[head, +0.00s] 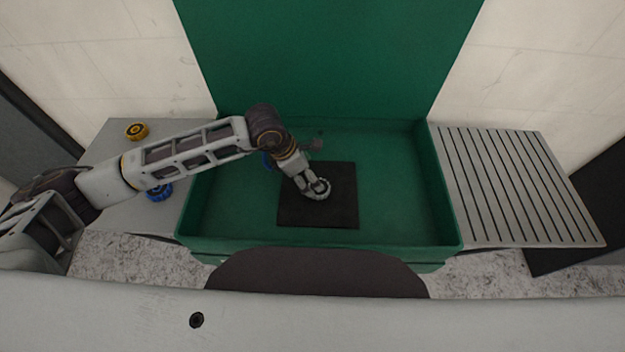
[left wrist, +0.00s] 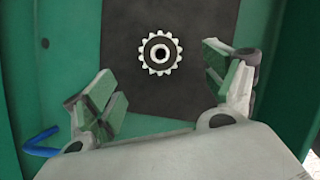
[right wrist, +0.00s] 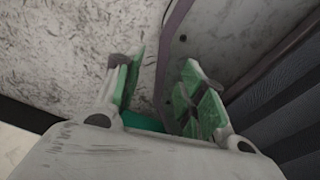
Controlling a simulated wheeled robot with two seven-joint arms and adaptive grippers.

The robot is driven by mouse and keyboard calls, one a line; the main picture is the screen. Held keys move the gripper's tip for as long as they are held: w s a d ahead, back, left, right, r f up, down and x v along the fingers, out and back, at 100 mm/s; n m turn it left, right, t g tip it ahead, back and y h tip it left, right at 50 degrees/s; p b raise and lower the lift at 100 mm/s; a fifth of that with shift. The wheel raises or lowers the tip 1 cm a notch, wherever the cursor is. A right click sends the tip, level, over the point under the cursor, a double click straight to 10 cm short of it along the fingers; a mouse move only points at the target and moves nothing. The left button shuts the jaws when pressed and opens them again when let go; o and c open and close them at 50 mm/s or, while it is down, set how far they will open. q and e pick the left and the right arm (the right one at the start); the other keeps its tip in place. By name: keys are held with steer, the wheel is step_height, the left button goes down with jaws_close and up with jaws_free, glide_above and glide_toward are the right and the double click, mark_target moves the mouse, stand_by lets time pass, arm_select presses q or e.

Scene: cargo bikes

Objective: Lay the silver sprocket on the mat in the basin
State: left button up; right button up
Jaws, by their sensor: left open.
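The silver sprocket (head: 325,190) lies flat on the black mat (head: 340,209) in the green basin (head: 405,190). In the left wrist view the toothed silver sprocket (left wrist: 148,53) shows whole against the dark mat (left wrist: 200,22). My left gripper (head: 311,184) reaches down over the mat right by the sprocket. In its wrist view its fingers (left wrist: 165,85) are spread wide, with nothing between them, and the sprocket lies beyond the tips. My right gripper (right wrist: 158,88) is open and empty, seen only in its own wrist view, away from the basin.
A yellow round part (head: 137,131) and a blue one (head: 159,193) stand on the grey left counter (head: 125,215). A blue item (head: 266,160) is partly hidden behind my left arm. A slatted rack (head: 520,185) stands right of the basin. The basin's right side is clear.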

arm_select(q)
steer(key=v, duration=0.4)
arm_select(e)
steer(key=shift+w+d+f, duration=0.25)
steer(key=shift+w+d, duration=0.15)
steer(key=shift+d, duration=0.25)
steer(key=shift+a, duration=0.1)
arm_select(q)
steer(key=shift+f, duration=0.1)
arm_select(e)
steer(key=shift+s, duration=0.45)
steer(key=shift+w, duration=0.4)
steer(key=shift+r, duration=0.15)
